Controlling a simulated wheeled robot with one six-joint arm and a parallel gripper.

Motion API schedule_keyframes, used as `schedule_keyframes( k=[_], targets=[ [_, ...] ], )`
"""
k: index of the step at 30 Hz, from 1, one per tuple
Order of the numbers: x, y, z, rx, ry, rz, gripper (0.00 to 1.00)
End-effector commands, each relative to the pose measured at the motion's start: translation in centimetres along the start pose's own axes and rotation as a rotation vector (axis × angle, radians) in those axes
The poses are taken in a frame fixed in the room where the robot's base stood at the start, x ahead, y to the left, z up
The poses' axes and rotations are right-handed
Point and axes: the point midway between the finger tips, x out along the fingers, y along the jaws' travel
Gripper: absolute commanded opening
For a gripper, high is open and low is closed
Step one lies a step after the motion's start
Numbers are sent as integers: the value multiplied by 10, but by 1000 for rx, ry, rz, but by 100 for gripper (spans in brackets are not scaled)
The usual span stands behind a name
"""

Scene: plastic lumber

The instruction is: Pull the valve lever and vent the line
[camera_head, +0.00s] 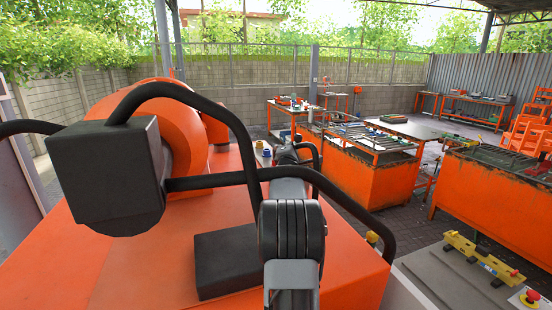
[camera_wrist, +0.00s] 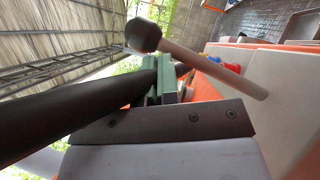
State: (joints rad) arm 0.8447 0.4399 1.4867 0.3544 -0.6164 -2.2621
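In the wrist view a lever with a black ball knob (camera_wrist: 143,35) and a pale grey rod (camera_wrist: 215,70) crosses the upper middle, slanting down to the right. I take it for the valve lever. My gripper (camera_wrist: 165,78) shows as green finger parts beyond a dark screwed plate. The lever passes close by the fingers; whether it touches them I cannot tell. A thick dark bar covers part of the fingers, so their gap is hidden. In the head view my arm blocks the lever and the fingertips. No valve body is clearly seen.
Small blue and red parts (camera_wrist: 232,69) sit beside the rod. In the head view an orange workbench (camera_head: 365,170) with tools stands right of centre. Another orange bench (camera_head: 500,200) stands at the right. A yellow bar (camera_head: 485,257) and red button (camera_head: 532,296) are at lower right. Paved floor lies between.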

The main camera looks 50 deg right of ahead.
Motion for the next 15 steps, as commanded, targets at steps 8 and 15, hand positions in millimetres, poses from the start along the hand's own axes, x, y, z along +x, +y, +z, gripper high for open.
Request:
schedule_keyframes(
  k=[8, 15],
  targets=[
    [10, -8, 16, 0, -3, 4, 0],
    [15, -14, 22, 0, -1, 2, 0]
  ],
)
